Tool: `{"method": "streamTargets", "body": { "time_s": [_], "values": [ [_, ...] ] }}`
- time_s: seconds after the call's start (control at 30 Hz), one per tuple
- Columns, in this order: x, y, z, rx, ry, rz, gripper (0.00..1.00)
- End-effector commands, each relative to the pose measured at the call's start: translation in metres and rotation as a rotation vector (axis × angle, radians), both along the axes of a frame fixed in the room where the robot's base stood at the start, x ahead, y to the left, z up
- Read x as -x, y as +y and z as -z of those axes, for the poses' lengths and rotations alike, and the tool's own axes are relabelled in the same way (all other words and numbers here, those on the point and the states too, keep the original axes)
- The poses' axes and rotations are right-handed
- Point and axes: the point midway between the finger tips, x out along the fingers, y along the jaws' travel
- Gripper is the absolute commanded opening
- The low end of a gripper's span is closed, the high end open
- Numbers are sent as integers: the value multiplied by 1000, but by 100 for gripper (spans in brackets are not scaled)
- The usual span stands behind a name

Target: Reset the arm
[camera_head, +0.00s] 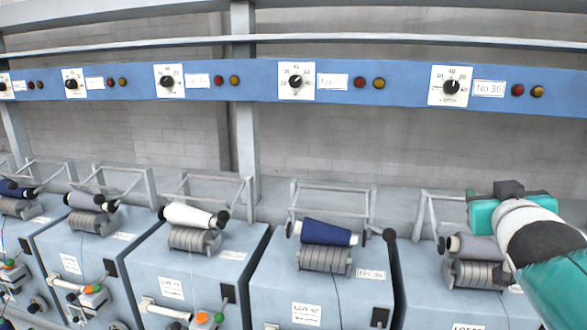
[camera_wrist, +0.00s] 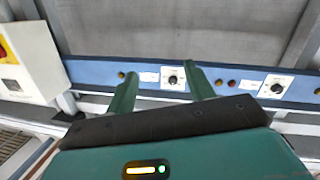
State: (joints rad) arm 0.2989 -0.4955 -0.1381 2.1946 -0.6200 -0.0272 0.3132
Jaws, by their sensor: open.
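My arm reaches in from the right edge of the head view, with its teal and white wrist in front of the rightmost spinning unit. My gripper (camera_wrist: 163,88) shows in the wrist view as two green fingers standing apart with nothing between them. Beyond the fingers lies the blue panel rail (camera_wrist: 145,82) with a dial (camera_wrist: 173,80). The fingertips are apart from any spool. In the head view the arm partly hides a grey spool (camera_head: 478,247) on the rightmost unit.
A row of blue-grey spinning units holds spools, among them a dark blue one (camera_head: 328,233) and a white one (camera_head: 190,215). Wire frames stand behind them. The blue rail (camera_head: 340,82) with dials and lamps runs above. A pale control box (camera_wrist: 30,62) stands left in the wrist view.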

Motion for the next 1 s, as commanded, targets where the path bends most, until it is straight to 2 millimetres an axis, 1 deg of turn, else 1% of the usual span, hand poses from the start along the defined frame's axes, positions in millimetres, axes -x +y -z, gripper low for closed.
{"method": "streamTargets", "body": {
  "time_s": [0.03, 0.07, 0.1, 0.17, 0.2, 0.27, 0.3, 0.4, 0.5, 0.6, 0.67, 0.83, 0.87, 0.93, 1.0],
  "values": [
    [6, 22, 26, -56, 76, -3, 53],
    [11, 33, 42, -88, 128, -4, 53],
    [19, 49, 63, -130, 199, -8, 53],
    [33, 73, 94, -188, 308, -24, 53],
    [44, 90, 113, -221, 381, -39, 53],
    [61, 116, 141, -267, 491, -69, 53],
    [74, 132, 158, -293, 563, -92, 53],
    [106, 168, 193, -344, 724, -149, 53],
    [131, 192, 214, -374, 839, -198, 53],
    [144, 203, 224, -390, 898, -222, 53],
    [147, 205, 226, -393, 910, -228, 53],
    [147, 205, 226, -393, 910, -227, 53],
    [147, 205, 226, -393, 910, -227, 51],
    [147, 205, 226, -393, 910, -227, 38],
    [146, 205, 226, -393, 909, -226, 36]
  ]
}}
